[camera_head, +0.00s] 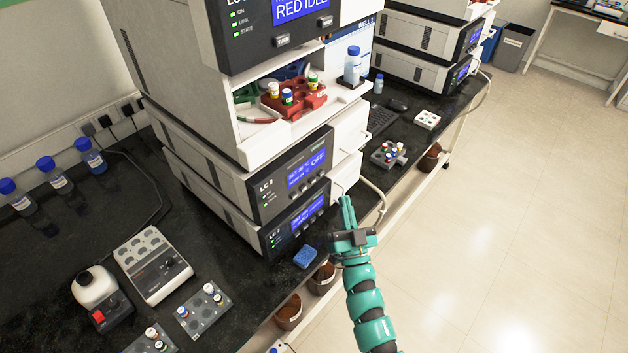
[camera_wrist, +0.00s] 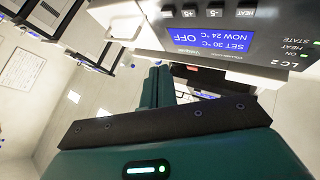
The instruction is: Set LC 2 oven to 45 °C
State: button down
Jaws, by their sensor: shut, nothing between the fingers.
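The LC 2 oven (camera_head: 262,187) is a grey and white unit with a dark front panel, in the middle of the stack in the head view. Its panel also fills the top right of the wrist view, upside down. Its blue display (camera_wrist: 212,40) reads SET 30 °C, NOW 24 °C, OFF. Small buttons (camera_wrist: 210,13) marked HEAT and -5 are among those in a row by the display. My teal gripper (camera_head: 346,203) is shut and empty, to the right of the oven front in the head view. Its fingers (camera_wrist: 158,72) are apart from the buttons in the wrist view.
Another unit with a blue display (camera_head: 296,222) lies directly below the oven. A shelf above holds a red vial rack (camera_head: 295,100). A blue sponge-like block (camera_head: 305,257) lies on the black bench near its edge. Open floor (camera_head: 480,230) lies to the right.

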aim_at(316, 173)
jog(key=w+a, duration=0.4)
jog(key=a, duration=0.1)
jog(key=shift+a+b, duration=0.2)
jog(key=shift+b, duration=0.15)
jog(key=shift+a, duration=0.1)
dwell(1.7)
jog(key=shift+w+a+b, duration=0.2)
jog(key=shift+a+b, duration=0.05)
jog(key=shift+b, duration=0.15)
jog(key=shift+w+a, duration=0.25)
jog(key=shift+a, duration=0.05)
dwell(0.7)
jog(key=shift+s+d+b, duration=0.1)
jog(key=shift+b, duration=0.2)
jog(key=shift+s+d, duration=0.1)
jog(key=shift+d, duration=0.05)
jog(key=shift+s+d+r, duration=0.1)
jog(key=shift+s+d, duration=0.2)
jog(key=shift+d, duration=0.1)
jog(key=shift+b, duration=0.65)
